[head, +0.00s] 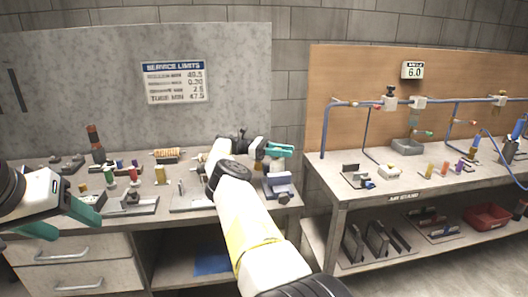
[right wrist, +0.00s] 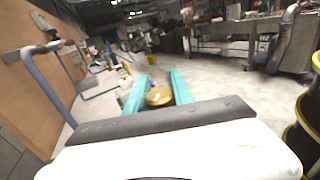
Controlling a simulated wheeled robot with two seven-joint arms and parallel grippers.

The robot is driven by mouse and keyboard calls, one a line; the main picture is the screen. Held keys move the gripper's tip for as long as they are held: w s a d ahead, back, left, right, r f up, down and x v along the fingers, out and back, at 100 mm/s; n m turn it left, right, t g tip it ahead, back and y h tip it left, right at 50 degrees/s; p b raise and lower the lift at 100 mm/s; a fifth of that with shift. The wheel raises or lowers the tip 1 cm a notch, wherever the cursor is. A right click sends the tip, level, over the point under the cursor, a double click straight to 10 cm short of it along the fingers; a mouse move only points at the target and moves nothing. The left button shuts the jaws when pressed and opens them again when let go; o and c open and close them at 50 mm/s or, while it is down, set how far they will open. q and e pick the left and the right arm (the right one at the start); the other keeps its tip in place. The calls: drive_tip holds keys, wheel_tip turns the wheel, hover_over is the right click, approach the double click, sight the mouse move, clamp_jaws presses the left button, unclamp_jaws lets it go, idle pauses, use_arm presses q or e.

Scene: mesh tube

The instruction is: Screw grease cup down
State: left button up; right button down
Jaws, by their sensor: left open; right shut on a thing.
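My right gripper (head: 282,151) is at the right end of the left bench, above a grey-purple fixture (head: 279,188). In the right wrist view its teal fingers (right wrist: 158,92) are shut on a round brass-coloured cap (right wrist: 160,97), which looks like the grease cup. In the head view the cap is too small and covered to make out, and I cannot tell whether it touches the fixture. My left gripper (head: 66,219) is open and empty at the left front of the left bench, apart from the parts there.
The left bench (head: 175,181) carries several small coloured parts, a dark bottle (head: 95,143) and a tray (head: 130,208). My right arm covers part of it. A gap separates it from the right bench (head: 340,188), which has blue piping (head: 365,104) and a grey bin (head: 407,146).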

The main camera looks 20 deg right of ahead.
drive_tip(key=shift+s+a+f+g+y, duration=0.1)
drive_tip(key=shift+s+f+g+y, duration=0.05)
drive_tip(key=shift+g+y, duration=0.15)
idle(0.4)
drive_tip(key=c, duration=1.1)
unclamp_jaws()
drive_tip(key=shift+o, duration=0.2)
